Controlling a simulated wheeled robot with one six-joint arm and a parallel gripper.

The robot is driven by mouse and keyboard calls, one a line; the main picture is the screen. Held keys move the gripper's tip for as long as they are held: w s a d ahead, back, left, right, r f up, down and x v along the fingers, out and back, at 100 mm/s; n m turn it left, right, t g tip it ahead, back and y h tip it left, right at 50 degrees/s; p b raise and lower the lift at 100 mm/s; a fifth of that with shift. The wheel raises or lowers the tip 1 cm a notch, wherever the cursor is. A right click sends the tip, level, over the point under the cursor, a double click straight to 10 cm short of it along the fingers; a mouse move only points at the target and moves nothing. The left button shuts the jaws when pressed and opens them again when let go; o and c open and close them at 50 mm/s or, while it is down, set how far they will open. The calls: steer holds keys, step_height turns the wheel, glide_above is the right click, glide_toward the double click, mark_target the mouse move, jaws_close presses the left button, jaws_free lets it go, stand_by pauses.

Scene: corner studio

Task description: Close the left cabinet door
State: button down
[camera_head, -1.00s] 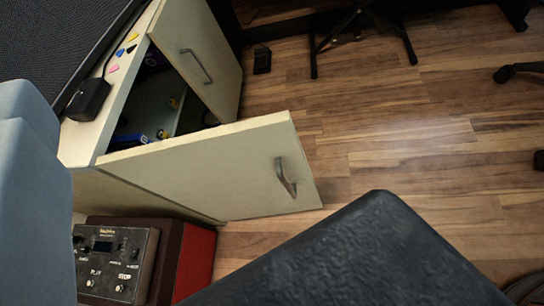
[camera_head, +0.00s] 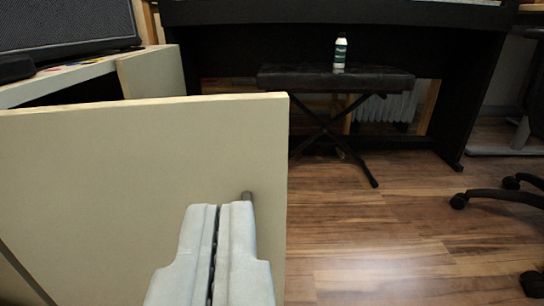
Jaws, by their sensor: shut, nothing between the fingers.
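The left cabinet door (camera_head: 120,170) is a cream panel standing open, swung out from the cabinet at left across my view. Its metal handle (camera_head: 247,198) shows near the free edge, mostly hidden behind my fingers. My gripper (camera_head: 220,208) is shut and empty, with its grey fingers pointing at the door's outer face beside the handle. I cannot tell whether the fingertips touch the door. The cabinet top (camera_head: 75,78) shows above the door; the dark inside is mostly hidden behind it. The other cabinet door (camera_head: 152,72) shows beyond it.
A speaker (camera_head: 65,25) stands on the cabinet. A dark bench (camera_head: 335,80) bearing a white-and-green bottle (camera_head: 340,52) stands in front of a black piano (camera_head: 440,45). Wheeled chair legs (camera_head: 500,195) are at right. The wood floor (camera_head: 380,240) right of the door is clear.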

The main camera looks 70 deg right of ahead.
mark_target(236, 107)
steer(key=x, duration=1.4)
steer(key=shift+s, duration=0.1)
